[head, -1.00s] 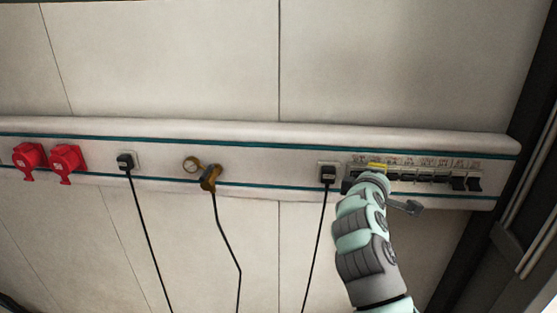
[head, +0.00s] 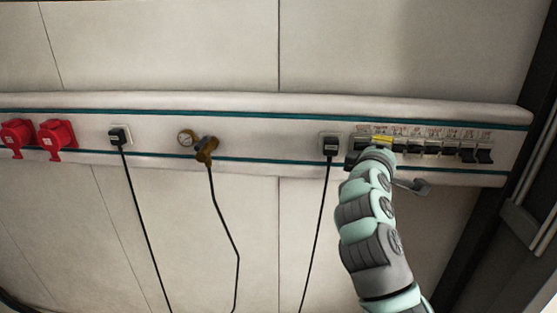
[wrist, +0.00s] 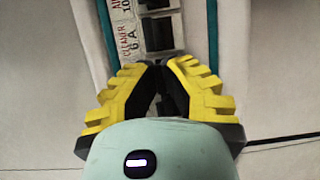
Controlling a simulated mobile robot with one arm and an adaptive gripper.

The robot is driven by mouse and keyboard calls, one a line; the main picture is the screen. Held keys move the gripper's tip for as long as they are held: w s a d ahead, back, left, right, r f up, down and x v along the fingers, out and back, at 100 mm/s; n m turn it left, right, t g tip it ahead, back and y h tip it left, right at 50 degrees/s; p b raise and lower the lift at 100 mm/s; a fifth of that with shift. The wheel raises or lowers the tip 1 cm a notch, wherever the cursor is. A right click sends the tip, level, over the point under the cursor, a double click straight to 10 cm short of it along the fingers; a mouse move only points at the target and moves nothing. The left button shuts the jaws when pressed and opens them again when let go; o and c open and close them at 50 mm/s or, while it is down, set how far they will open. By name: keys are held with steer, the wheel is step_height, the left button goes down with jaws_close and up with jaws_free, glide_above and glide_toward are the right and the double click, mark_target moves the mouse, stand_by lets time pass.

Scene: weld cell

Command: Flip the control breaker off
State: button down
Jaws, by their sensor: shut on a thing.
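A row of breakers (head: 431,150) with dark levers sits at the right end of the wall rail. The small labels above it are too blurred to read in the head view, so I cannot pick out the control breaker by name. My gripper (head: 382,141) is at the left part of the row. In the wrist view its yellow fingers (wrist: 160,78) are shut on a dark breaker lever, mostly hidden between them. Just beyond the fingertips is a breaker (wrist: 160,35) beside a label reading "CLEANER 6 A". The held breaker's label is hidden.
A black plug (head: 331,146) with a hanging cable is close left of my gripper. Farther left are a brass fitting with a hose (head: 206,149), another black plug (head: 120,136) and red sockets (head: 57,137). A dark post bounds the right side.

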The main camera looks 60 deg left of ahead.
step_height(320, 180, down, 3)
steer(key=m+t+b, duration=0.1)
steer(key=t+b, duration=0.2)
steer(key=b, duration=1)
steer(key=m+t+y+b, duration=0.1)
steer(key=m+t+b, duration=0.1)
steer(key=b, duration=1.1)
steer(key=shift+w+f+m+t, duration=0.1)
steer(key=shift+m+t, duration=0.2)
steer(key=shift+t, duration=0.4)
steer(key=shift+a+y+b, duration=0.1)
steer(key=shift+y+b, duration=0.2)
steer(key=shift+b, duration=0.25)
steer(key=shift+m+t+b, duration=0.3)
steer(key=shift+t+b, duration=0.1)
steer(key=shift+b, duration=0.6)
steer(key=shift+w, duration=0.1)
steer(key=c, duration=1)
jaws_free()
steer(key=shift+r, duration=0.25)
steer(key=shift+c, duration=0.2)
steer(key=v, duration=1.2)
